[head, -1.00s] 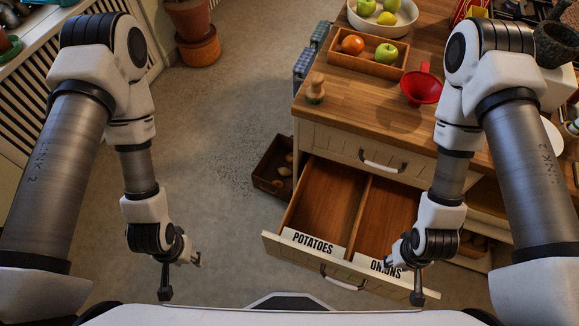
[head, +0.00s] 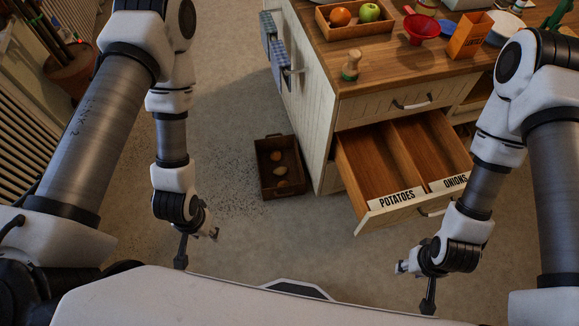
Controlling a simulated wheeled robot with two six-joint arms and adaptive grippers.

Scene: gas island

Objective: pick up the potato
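My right gripper (head: 414,283) is at the lower right, in front of the open drawer (head: 372,172), also spread and empty. The drawer has two empty-looking compartments, labelled POTATOES (head: 397,199) and ONIONS (head: 455,182).
The wooden counter (head: 385,68) above the drawer holds a fruit tray (head: 350,33), a red funnel (head: 421,27), a small wooden-topped shaker (head: 351,66) and an orange box (head: 470,36). A plant pot (head: 72,75) stands at the upper left.

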